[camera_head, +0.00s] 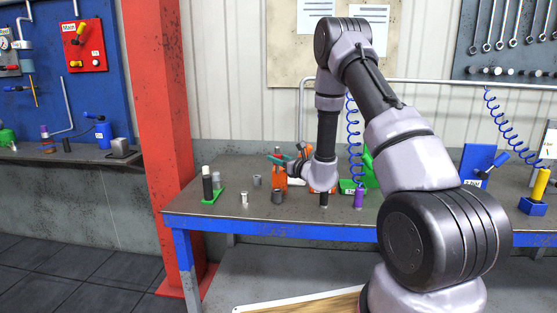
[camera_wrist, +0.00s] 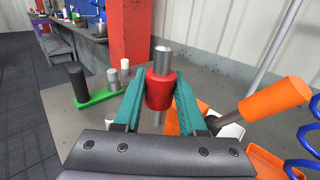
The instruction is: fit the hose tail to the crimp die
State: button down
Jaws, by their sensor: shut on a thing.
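My gripper (camera_wrist: 160,92) has teal fingers shut on a red collared piece with bare metal ends (camera_wrist: 159,91), seemingly the hose tail, in the wrist view. The piece stands about upright between the fingers, its lower end free below them. In the head view my gripper (camera_head: 277,159) hangs over the left part of the workbench, above an orange item (camera_head: 280,179). I cannot tell for certain which thing is the crimp die. Several small grey cylinders stand nearby, including a dark one (camera_head: 278,196) and a lighter one (camera_head: 257,181).
A green base (camera_head: 212,198) with a black post (camera_head: 207,184) stands left on the workbench (camera_head: 190,207). A purple cylinder (camera_head: 359,199) stands near the front edge. An orange-handled item (camera_wrist: 273,101) is close right of my gripper. A red pillar (camera_head: 163,130) rises left of the bench.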

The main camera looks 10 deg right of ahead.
aim_at(278, 173)
jog(key=shift+f, duration=2.75)
jog(key=shift+f, duration=0.15)
jog(key=shift+f, duration=1.25)
jog(key=shift+f, duration=0.15)
jog(key=shift+f, duration=0.5)
jog(key=shift+f, duration=0.25)
jog(key=shift+f, duration=0.35)
jog(key=shift+f, duration=0.1)
